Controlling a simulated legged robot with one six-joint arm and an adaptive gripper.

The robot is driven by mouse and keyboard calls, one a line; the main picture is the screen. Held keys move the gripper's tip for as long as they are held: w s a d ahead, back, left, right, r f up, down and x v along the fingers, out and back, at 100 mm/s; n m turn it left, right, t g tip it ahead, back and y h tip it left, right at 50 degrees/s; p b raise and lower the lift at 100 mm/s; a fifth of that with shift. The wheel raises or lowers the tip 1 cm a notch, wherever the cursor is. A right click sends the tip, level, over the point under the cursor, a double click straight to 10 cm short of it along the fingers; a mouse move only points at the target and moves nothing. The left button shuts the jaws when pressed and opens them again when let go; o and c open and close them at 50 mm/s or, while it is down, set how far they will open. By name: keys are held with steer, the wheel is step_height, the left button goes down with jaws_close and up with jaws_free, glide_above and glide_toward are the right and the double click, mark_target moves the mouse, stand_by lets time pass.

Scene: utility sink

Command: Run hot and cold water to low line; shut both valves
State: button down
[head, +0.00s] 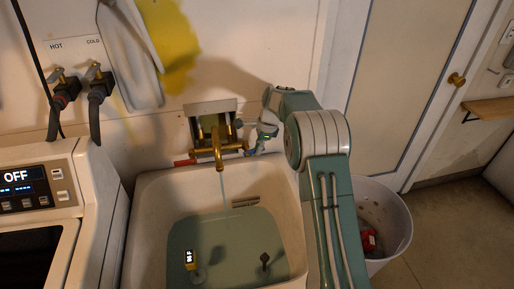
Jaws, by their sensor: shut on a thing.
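A brass faucet (218,148) stands at the back of the white utility sink (153,205). A thin stream (223,186) falls from its spout into the greenish water (225,235) pooled in the basin. A red valve handle (184,162) points left of the faucet. A blue valve handle (250,152) is on the right, partly hidden by my gripper (254,143). My gripper is shut on this blue handle. A slotted dark strip (246,202) is on the back basin wall near the waterline. I cannot make out a low line.
A washer (90,205) reading OFF stands left. HOT and COLD hose taps (80,84) are above it. A white bin (392,215) stands right of the sink.

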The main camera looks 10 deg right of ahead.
steer(key=shift+w+d+f+y, duration=0.15)
steer(key=shift+f+y, duration=0.15)
steer(key=shift+y, duration=0.45)
steer(key=shift+s+d+f+y, duration=0.1)
steer(key=shift+f+y, duration=0.15)
steer(key=shift+y, duration=0.5)
steer(key=c, duration=0.7)
jaws_free()
steer(key=shift+w+f, duration=0.1)
steer(key=shift+f, duration=0.05)
steer(key=v, duration=1.2)
steer(key=shift+d+f, duration=0.1)
steer(key=shift+d, duration=0.1)
